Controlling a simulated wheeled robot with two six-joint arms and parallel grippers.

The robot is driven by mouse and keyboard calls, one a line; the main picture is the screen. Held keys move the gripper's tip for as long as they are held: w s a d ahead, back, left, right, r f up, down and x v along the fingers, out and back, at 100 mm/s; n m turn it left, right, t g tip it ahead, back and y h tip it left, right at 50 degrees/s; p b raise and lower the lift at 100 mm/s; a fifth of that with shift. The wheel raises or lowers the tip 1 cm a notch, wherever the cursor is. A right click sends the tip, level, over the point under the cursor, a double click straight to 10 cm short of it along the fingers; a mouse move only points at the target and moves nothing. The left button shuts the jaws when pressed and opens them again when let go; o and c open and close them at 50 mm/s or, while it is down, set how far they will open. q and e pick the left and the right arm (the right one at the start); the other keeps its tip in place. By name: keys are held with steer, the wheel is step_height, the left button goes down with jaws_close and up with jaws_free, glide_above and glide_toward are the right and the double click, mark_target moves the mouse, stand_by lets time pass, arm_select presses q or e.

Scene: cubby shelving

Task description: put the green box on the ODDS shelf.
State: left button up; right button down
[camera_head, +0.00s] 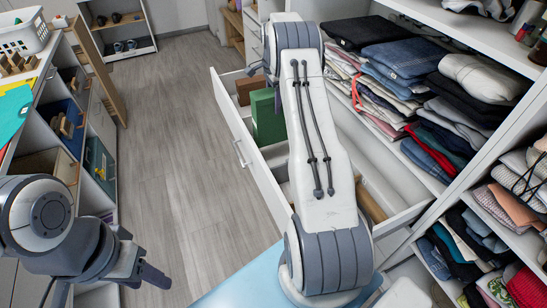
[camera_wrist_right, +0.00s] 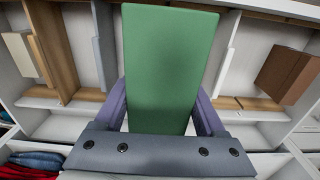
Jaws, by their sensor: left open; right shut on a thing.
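The green box (camera_head: 268,120) shows in the head view at the open drawer, to the left of my right arm. In the right wrist view, the green box (camera_wrist_right: 170,65) stands large between the two fingers of my right gripper (camera_wrist_right: 163,118), which is shut on it. I cannot tell whether the box touches the drawer floor. My right gripper is hidden behind its arm in the head view. My left gripper (camera_head: 154,276) is open and empty at the lower left, above the floor. No ODDS label is readable in either view.
The long white drawer (camera_head: 237,137) is pulled out, with wooden dividers and a brown box (camera_wrist_right: 287,74) inside. Shelves of folded clothes (camera_head: 400,60) stand at the right. A cubby unit (camera_head: 95,150) with bins stands at the left. The floor (camera_head: 165,130) between is clear.

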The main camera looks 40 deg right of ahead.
mark_target(273, 123)
step_height(273, 123, down, 10)
steer(key=shift+r+p, duration=0.25)
steer(key=shift+p, duration=0.05)
stand_by(0.3)
steer(key=shift+f, duration=0.15)
jaws_free()
